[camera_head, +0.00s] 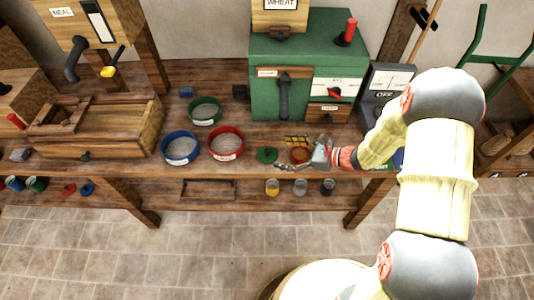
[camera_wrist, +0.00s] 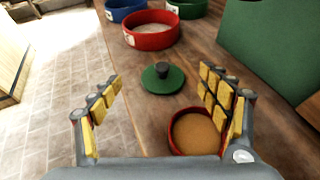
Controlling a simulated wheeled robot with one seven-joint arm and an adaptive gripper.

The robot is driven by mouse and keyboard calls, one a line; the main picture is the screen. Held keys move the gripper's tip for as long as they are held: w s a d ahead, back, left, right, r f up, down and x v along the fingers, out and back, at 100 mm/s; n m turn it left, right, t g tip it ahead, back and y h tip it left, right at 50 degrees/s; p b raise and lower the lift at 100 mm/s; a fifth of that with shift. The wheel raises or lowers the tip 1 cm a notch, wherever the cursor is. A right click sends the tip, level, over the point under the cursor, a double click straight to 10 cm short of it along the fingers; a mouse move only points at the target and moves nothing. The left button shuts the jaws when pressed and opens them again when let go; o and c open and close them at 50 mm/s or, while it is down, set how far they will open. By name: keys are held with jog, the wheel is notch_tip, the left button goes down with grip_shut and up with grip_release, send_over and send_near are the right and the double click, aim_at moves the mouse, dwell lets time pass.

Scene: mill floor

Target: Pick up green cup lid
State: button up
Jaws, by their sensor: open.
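The green cup lid (camera_head: 266,155) lies flat on the wooden workbench, left of my gripper in the head view. In the wrist view the lid (camera_wrist: 162,78) is a green disc with a dark knob on top. My gripper (camera_head: 297,153) is open and empty, its yellow-padded fingers spread wide in the wrist view (camera_wrist: 163,85). The lid shows between and beyond the fingertips, and I see no contact. A small red cup (camera_wrist: 195,132) with brown contents stands beside the right finger, nearer the wrist than the lid.
A red sieve (camera_head: 226,143), a blue sieve (camera_head: 181,148) and a green sieve (camera_head: 204,110) stand left of the lid. The green mill cabinet (camera_head: 262,82) rises behind it. The bench's front edge is close. Several small cups, including a yellow one (camera_head: 272,187), stand on the lower shelf.

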aim_at(269, 151)
jog(key=shift+w+a+f, duration=0.2)
jog(key=shift+a+f, duration=0.05)
jog(key=shift+f, duration=0.05)
jog(key=b+x, duration=0.3)
jog(key=x, duration=0.3)
jog(key=shift+w, duration=0.1)
jog(key=shift+w+a+f, duration=0.1)
jog(key=shift+w+a, duration=0.15)
jog(key=shift+a, duration=0.15)
jog(key=c, duration=0.3)
jog(key=shift+s, duration=0.1)
grip_shut()
jog(key=shift+f, duration=0.1)
